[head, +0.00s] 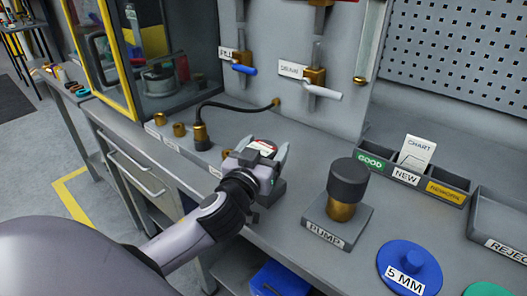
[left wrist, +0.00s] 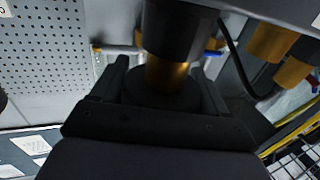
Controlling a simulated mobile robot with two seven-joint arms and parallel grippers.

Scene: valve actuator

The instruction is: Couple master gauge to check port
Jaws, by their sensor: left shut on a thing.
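My left gripper (head: 262,164) is over the bench, left of the pump. In the left wrist view the fingers (left wrist: 165,88) stand on both sides of a dark round body with a brass neck (left wrist: 166,76) and a black cylinder (left wrist: 180,32). Left of the gripper, a brass fitting with a dark base (head: 201,138) carries a black hose. Which fitting is the check port, and whether the gauge touches one, I cannot tell. My right gripper is not in view.
The pump (head: 346,192), black-capped on a grey plate, stands right of the gripper. Brass fittings (head: 179,129) line the bench to the left. Valves with blue (head: 244,69) and white (head: 322,92) handles are on the wall behind. Labelled bins (head: 405,176) and a blue disc (head: 409,262) lie right.

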